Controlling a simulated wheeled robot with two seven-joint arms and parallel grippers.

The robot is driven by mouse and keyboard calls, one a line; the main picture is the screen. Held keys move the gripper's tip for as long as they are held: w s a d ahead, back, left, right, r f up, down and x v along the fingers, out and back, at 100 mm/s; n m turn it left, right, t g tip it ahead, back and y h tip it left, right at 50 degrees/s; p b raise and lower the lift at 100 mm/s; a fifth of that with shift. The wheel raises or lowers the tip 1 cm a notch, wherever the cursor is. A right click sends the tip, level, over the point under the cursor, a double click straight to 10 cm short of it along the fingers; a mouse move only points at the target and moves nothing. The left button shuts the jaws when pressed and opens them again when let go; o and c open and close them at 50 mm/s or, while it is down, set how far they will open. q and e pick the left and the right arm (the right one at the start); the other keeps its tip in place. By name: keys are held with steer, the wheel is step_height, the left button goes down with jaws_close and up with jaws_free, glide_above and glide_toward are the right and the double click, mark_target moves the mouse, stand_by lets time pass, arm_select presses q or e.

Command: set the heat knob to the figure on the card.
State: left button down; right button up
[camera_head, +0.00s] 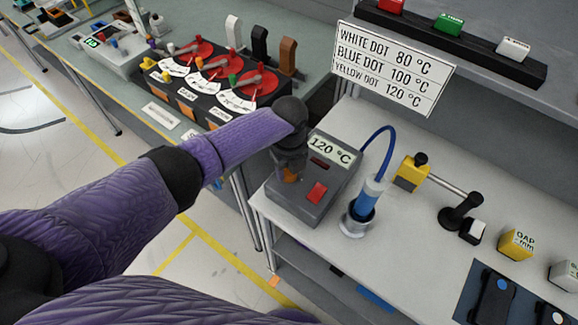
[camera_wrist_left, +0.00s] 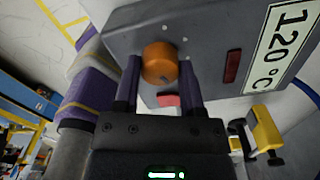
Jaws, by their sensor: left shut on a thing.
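The grey heat unit (camera_head: 292,205) stands at the left end of the white bench. Its card (camera_head: 330,149) reads "120 °C" and also shows in the left wrist view (camera_wrist_left: 287,40). The orange heat knob (camera_wrist_left: 160,63) sits on the unit's face, with small pale dots around it whose colours I cannot tell. My left gripper (camera_wrist_left: 160,78) is shut on the knob, one finger on each side. In the head view the gripper mostly hides the knob (camera_head: 290,175). The knob's pointer setting cannot be made out. My right gripper is out of view.
A sign (camera_head: 393,68) lists white dot 80 °C, blue dot 100 °C, yellow dot 120 °C. A red switch (camera_head: 316,193) is on the unit. A blue-handled tool (camera_head: 366,200) in a holder and a yellow block (camera_head: 409,176) stand to its right.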

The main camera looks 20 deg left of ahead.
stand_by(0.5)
arm_select(q)
steer(key=shift+c, duration=1)
jaws_free()
step_height(320, 180, up, 10)
steer(key=p, duration=0.2)
steer(key=shift+p, duration=0.35)
